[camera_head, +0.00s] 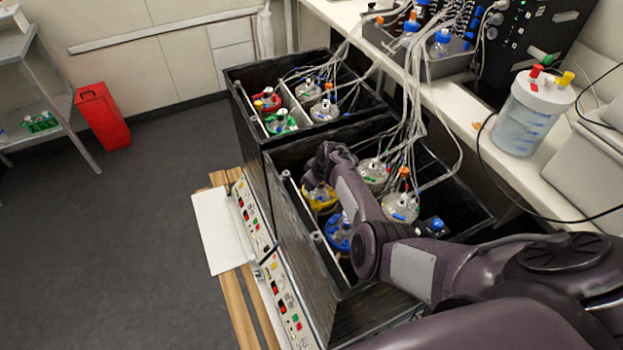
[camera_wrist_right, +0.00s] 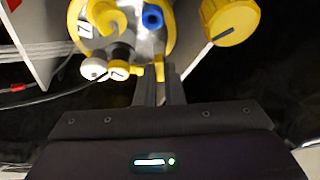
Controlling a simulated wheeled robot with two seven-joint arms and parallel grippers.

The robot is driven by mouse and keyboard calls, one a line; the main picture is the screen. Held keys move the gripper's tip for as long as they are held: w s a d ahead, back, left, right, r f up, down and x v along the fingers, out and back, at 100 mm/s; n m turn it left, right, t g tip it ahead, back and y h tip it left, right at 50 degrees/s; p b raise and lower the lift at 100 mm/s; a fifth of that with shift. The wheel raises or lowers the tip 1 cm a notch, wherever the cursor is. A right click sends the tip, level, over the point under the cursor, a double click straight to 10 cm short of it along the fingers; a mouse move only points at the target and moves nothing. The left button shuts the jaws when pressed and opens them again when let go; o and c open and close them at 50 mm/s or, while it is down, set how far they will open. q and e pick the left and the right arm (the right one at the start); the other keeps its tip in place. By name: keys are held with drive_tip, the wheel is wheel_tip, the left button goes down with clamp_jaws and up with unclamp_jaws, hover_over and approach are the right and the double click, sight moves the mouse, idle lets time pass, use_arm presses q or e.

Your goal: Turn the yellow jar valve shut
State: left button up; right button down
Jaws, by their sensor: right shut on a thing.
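The yellow jar (camera_head: 317,200) sits inside the near black shaker box, at its left wall, partly covered by my right arm. In the right wrist view, its yellow-rimmed lid (camera_wrist_right: 169,38) shows at the top with yellow, white and blue fittings. A small yellow valve (camera_wrist_right: 119,72) is at the lid's near edge. My right gripper (camera_wrist_right: 159,75) has its narrow fingers close together at the valve's right end, shut on what looks like the valve's handle. The fingers hide part of it. In the head view, my right gripper reaches down over the yellow jar. My left gripper is out of view.
A blue jar (camera_head: 338,232) stands next to the yellow one, with two pale-lidded jars (camera_head: 400,208) to the right. Tubes (camera_head: 413,110) hang from the bench above. A large yellow knob (camera_wrist_right: 230,20) is right of the fingers.

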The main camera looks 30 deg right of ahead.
drive_tip(key=m+h, duration=0.1)
drive_tip(key=m, duration=0.1)
drive_tip(key=shift+a+m+p, duration=0.15)
drive_tip(key=shift+m+p, duration=0.15)
drive_tip(key=shift+p, duration=0.05)
drive_tip(key=shift+a+m+h, duration=0.1)
drive_tip(key=shift+m+h, duration=0.4)
drive_tip(key=shift+m, duration=0.6)
drive_tip(key=c, duration=1.5)
unclamp_jaws()
drive_tip(key=shift+s+r+p, duration=0.25)
drive_tip(key=shift+r+p, duration=0.25)
drive_tip(key=shift+r, duration=0.15)
drive_tip(key=shift+p+v, duration=0.45)
drive_tip(key=shift+v, duration=2.75)
